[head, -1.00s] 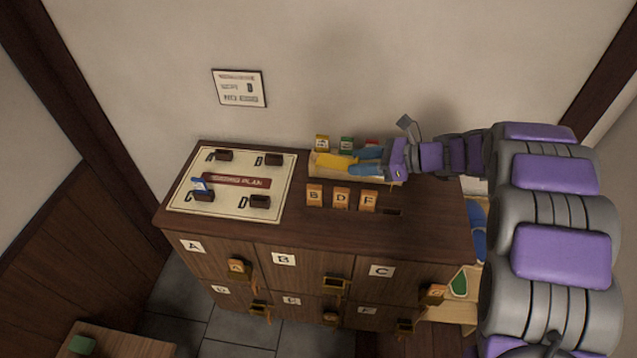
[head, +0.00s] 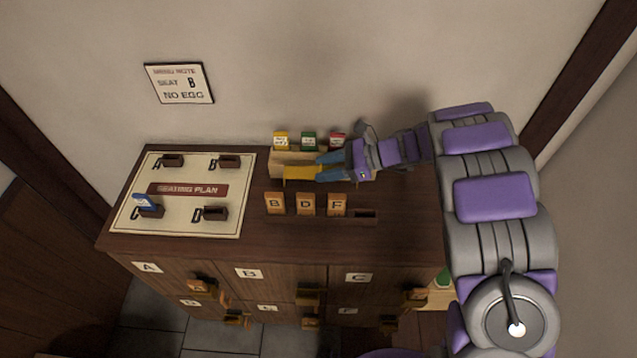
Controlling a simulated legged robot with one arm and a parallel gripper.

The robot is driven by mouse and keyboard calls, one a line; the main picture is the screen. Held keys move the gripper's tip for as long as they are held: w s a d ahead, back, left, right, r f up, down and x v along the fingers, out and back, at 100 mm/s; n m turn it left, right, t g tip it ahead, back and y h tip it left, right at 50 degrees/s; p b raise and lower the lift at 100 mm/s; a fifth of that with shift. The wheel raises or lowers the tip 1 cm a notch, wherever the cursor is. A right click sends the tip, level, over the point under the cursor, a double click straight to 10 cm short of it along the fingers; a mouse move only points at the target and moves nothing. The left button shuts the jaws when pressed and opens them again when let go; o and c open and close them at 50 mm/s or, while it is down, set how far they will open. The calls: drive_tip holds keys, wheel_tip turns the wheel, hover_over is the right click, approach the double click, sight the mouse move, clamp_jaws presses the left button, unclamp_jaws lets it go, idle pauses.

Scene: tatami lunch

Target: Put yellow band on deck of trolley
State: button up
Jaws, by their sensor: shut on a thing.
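The yellow band (head: 303,173) is a flat yellow piece at the tips of my gripper (head: 324,167), in front of the pale wooden tray on the cabinet top. My gripper has blue fingers, reaches in from the right and is shut on the band. The picture does not show clearly whether the band still touches the tray. I cannot make out the trolley or its deck for certain; a pale wooden surface (head: 441,298) with a green item shows partly behind my arm, right of the cabinet.
Orange tags B, D and F (head: 305,205) stand in front. A seating plan board (head: 185,222) with small dark holders lies left. The cabinet (head: 90,240) has lettered doors with handles. A wall stands behind.

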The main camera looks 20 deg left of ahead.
drive_tip(key=shift+a+f, duration=0.2)
drive_tip(key=shift+f, duration=0.95)
drive_tip(key=shift+d+f+b, duration=0.15)
drive_tip(key=shift+f+b, duration=0.1)
drive_tip(key=shift+f, duration=0.7)
drive_tip(key=shift+d+f+b, duration=0.1)
drive_tip(key=shift+f+b, duration=0.15)
drive_tip(key=shift+f, duration=0.65)
drive_tip(key=shift+a, duration=0.1)
drive_tip(key=o, duration=1)
drive_tip(key=shift+f, duration=0.1)
